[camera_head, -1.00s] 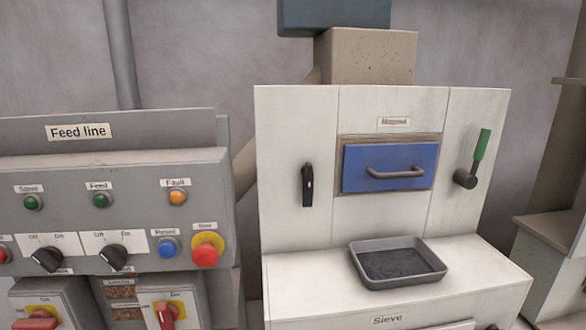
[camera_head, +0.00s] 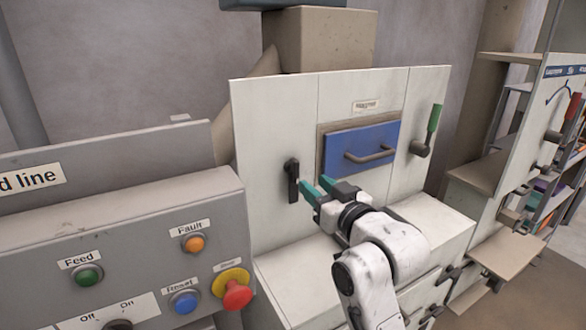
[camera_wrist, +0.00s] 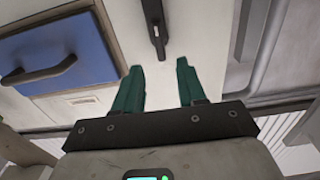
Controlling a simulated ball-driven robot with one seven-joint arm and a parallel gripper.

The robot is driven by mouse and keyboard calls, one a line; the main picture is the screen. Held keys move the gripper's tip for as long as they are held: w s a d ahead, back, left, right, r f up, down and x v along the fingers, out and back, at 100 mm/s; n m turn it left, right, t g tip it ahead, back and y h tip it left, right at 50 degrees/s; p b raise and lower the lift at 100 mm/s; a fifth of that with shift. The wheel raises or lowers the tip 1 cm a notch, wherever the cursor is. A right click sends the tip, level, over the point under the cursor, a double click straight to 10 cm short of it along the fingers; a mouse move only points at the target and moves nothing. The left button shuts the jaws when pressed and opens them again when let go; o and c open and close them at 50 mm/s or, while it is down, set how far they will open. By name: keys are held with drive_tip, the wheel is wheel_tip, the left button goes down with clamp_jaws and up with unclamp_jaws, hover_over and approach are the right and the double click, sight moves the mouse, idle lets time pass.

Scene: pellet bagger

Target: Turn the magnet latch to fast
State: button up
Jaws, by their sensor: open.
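The black latch handle (camera_head: 292,182) is on the white panel left of the blue magnet drawer (camera_head: 360,148). It stands upright, its length up and down the panel. It also shows at the top of the wrist view (camera_wrist: 154,20). My gripper (camera_head: 316,187) is just right of the handle's lower part in the head view, its teal fingers apart and empty. In the wrist view the open fingers (camera_wrist: 159,68) point at the handle's end, with a gap of bare panel between. No contact shows.
A green-handled lever (camera_head: 433,122) is on the right panel. The drawer's bar handle (camera_head: 370,154) sticks out near my gripper. The grey feed line control box (camera_head: 130,250) stands at left, with a red button (camera_head: 237,295). Shelving (camera_head: 510,160) is at right.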

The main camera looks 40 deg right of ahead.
sight(297, 171)
drive_tip(key=p+x, duration=0.1)
drive_tip(key=x, duration=0.7)
drive_tip(key=shift+f, duration=0.1)
drive_tip(key=shift+c, duration=0.4)
clamp_jaws()
